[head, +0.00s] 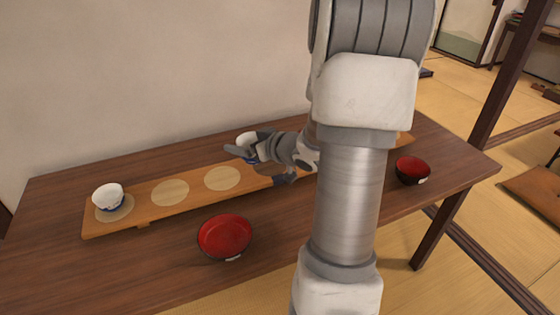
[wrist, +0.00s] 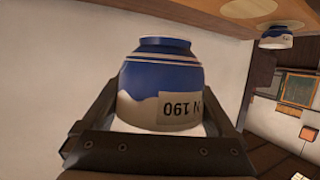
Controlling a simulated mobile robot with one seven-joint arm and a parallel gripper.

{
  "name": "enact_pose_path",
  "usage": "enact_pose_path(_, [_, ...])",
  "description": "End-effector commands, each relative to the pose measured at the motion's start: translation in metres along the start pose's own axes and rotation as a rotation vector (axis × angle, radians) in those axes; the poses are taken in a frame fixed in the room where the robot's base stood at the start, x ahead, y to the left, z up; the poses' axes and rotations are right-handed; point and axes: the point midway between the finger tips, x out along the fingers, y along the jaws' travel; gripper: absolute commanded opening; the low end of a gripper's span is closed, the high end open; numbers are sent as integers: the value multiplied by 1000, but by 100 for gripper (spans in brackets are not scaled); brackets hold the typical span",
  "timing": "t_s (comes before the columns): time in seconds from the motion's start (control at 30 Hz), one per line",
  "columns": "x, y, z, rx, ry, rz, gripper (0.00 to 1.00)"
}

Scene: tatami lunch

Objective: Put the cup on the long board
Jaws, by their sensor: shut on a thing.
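My gripper (head: 240,152) is shut on a white and blue cup (head: 247,140), above or beside the long board near its middle. The cup fills the wrist view (wrist: 160,85) between the two fingers (wrist: 162,140); it is blue and white with a label reading "N 190" and appears upside down in that picture. The long wooden board (head: 146,208) lies on the table with pale round spots along it. My arm hides part of the board's right side. I cannot tell how high the cup is above the board.
Another white and blue cup (head: 109,197) stands on the board's left-end spot. Two spots right of it are bare. A red bowl (head: 225,237) sits on the dark wooden table (head: 60,262) in front of the board. Another red bowl (head: 412,170) stands at the right. A wall rises behind.

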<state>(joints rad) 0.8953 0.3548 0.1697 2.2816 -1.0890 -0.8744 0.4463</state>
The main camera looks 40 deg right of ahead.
Motion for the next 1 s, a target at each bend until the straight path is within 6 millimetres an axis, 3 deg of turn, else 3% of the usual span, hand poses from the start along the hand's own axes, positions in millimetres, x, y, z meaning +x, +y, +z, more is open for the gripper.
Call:
enact_pose_path(0.17, [8,-5,1,-3,3,-6,25])
enact_pose_path(0.63, [114,-37,25,-2,3,-7,25])
enact_pose_path(0.87, [130,-41,28,-2,3,-5,25])
enact_pose_path(1.0, [136,-41,46,-1,1,-4,25])
